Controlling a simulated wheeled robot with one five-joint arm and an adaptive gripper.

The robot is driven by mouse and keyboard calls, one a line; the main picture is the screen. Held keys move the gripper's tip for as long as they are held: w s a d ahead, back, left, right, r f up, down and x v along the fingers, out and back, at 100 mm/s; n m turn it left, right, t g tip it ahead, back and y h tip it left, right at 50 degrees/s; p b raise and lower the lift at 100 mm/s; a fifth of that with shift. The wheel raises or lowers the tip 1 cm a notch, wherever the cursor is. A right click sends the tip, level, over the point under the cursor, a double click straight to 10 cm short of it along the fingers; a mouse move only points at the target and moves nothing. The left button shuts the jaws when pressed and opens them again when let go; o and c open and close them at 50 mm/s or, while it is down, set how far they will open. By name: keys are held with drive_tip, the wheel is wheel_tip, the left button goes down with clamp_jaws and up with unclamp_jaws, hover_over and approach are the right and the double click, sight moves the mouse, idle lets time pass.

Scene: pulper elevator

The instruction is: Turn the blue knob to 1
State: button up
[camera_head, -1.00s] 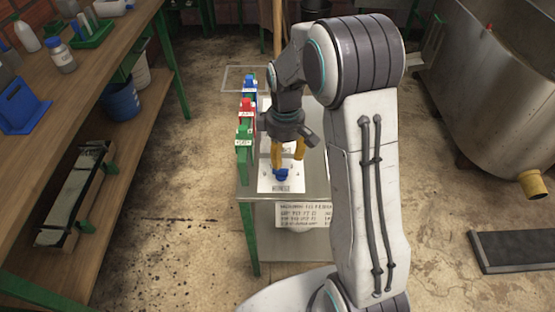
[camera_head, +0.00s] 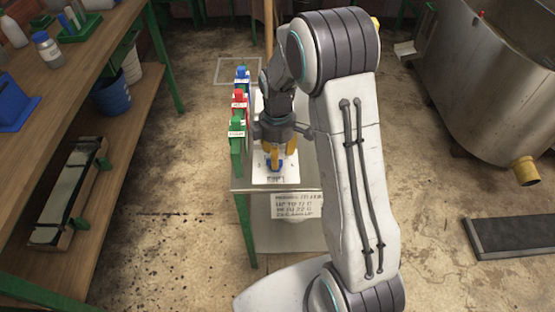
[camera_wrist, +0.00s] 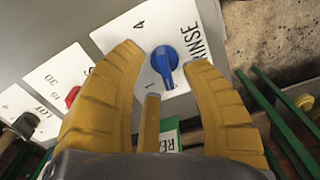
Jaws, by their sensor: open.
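The blue knob (camera_wrist: 165,60) is on a white panel marked RINSE, with a 4 and a 1 printed beside it. Its narrow end points toward the bottom of the wrist view. My gripper (camera_wrist: 163,66) is open, with yellow fingers on the left and right of the knob and a third finger below it. I cannot tell whether any finger touches it. In the head view, the blue knob (camera_head: 268,166) is at the near end of the bench top, partly hidden by my gripper (camera_head: 277,158).
A red knob (camera_wrist: 72,95) is on the neighbouring panel. Green (camera_head: 237,134), red (camera_head: 239,99) and blue (camera_head: 242,75) labelled items line the bench's left edge. A wooden workbench (camera_head: 105,92) stands left and a metal tank (camera_head: 480,80) right.

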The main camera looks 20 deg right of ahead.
drive_tip(key=shift+f, duration=1.4)
drive_tip(key=shift+c, duration=0.4)
clamp_jaws()
